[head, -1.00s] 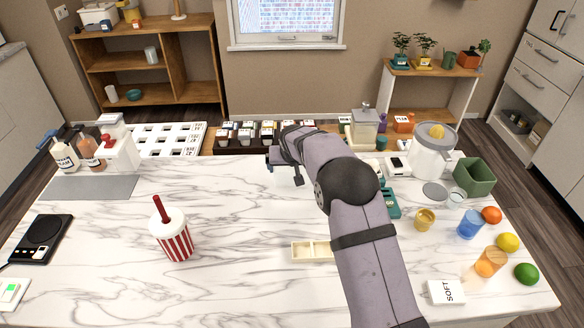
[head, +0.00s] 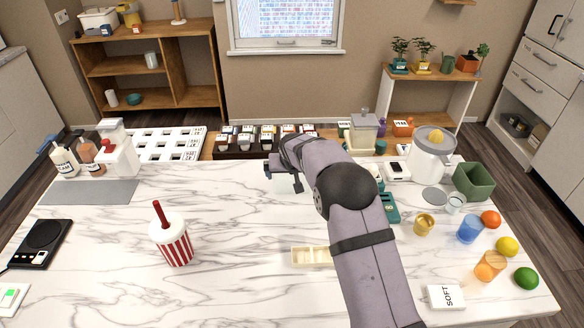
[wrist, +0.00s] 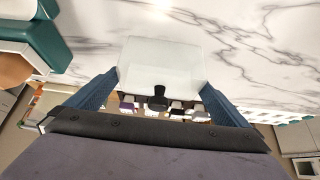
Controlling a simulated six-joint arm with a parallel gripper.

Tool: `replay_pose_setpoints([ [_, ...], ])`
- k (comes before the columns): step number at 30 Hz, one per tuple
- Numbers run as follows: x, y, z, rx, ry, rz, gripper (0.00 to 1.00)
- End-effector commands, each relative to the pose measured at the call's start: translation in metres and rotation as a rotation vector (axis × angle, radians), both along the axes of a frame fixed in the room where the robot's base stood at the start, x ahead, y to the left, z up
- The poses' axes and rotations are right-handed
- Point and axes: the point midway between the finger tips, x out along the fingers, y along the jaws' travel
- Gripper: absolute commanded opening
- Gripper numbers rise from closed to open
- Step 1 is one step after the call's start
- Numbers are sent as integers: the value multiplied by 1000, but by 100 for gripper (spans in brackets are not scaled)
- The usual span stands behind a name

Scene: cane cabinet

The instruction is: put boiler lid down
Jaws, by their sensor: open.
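My gripper (wrist: 160,82) is open in the wrist view, with one blue finger on each side of a white, box-like piece (wrist: 160,58). A small black knob (wrist: 158,97) stands at its near edge, between the fingers. This looks like the boiler lid, but I cannot tell lid from body or whether the fingers touch it. In the head view my gripper (head: 284,172) is over the back middle of the counter, and my arm hides most of what is under it.
A striped cup (head: 177,250) stands on the marble counter (head: 235,225) at left. A white juicer (head: 430,160), a green bin (head: 474,182), glasses and fruit crowd the right.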

Motion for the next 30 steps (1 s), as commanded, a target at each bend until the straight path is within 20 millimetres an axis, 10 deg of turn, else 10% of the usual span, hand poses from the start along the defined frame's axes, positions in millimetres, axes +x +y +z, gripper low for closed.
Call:
replay_pose_setpoints([
  [30, -63, 0, 98, -1, 0, 1, 100],
])
